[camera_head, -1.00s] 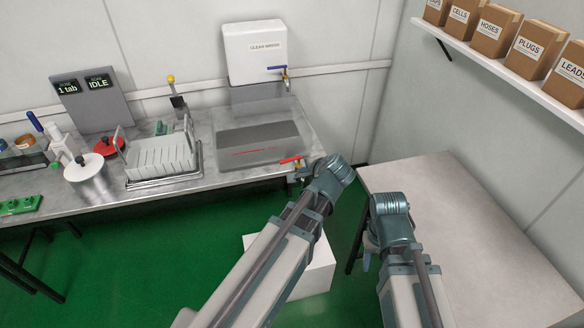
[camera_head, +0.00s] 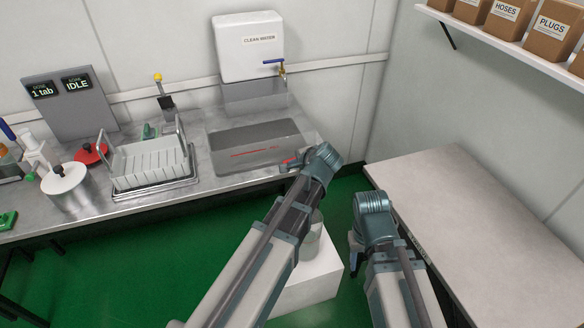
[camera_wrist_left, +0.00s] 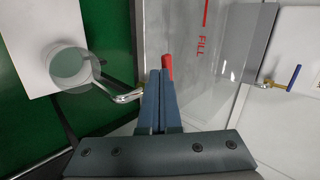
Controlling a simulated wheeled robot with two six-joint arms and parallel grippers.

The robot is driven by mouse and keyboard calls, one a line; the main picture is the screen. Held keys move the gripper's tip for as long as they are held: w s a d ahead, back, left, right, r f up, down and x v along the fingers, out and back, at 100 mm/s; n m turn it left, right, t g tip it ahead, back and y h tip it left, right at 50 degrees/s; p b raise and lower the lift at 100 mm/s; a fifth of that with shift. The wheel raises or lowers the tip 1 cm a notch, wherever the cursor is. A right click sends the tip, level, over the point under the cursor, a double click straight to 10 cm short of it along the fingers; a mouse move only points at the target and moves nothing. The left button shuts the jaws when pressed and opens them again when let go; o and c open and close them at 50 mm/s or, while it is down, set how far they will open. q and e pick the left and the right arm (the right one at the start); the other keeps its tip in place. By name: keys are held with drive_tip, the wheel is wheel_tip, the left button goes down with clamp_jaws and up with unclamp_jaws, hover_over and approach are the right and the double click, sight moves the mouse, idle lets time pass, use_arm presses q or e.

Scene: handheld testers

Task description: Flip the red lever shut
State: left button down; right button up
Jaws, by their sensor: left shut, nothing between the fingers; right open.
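The red lever (camera_head: 291,160) is at the sink's front right corner, partly hidden by my left wrist in the head view. In the left wrist view the red lever (camera_wrist_left: 168,67) stands right at the tips of my left gripper (camera_wrist_left: 161,76). The left gripper is shut with nothing between its fingers; I cannot tell whether it touches the lever. A silver spout (camera_wrist_left: 125,97) runs from beside the fingers to above a clear container (camera_wrist_left: 72,68). My right gripper (camera_head: 354,244) is open and empty, low beside the right table.
The sink (camera_head: 255,143) has a red fill line. A white tank (camera_head: 248,45) with a blue-handled tap (camera_head: 275,62) hangs behind it. The container sits on a white block (camera_head: 310,280) on the floor. The right table (camera_head: 470,220) is bare. A rack (camera_head: 150,170) stands left.

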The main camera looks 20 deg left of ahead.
idle(0.3)
use_arm(q)
drive_tip(key=shift+w+a, duration=0.5)
drive_tip(key=shift+a, duration=0.25)
drive_tip(key=shift+r, duration=0.1)
drive_tip(key=shift+d, duration=0.2)
drive_tip(key=shift+s+d, duration=0.15)
drive_tip(key=shift+d, duration=0.35)
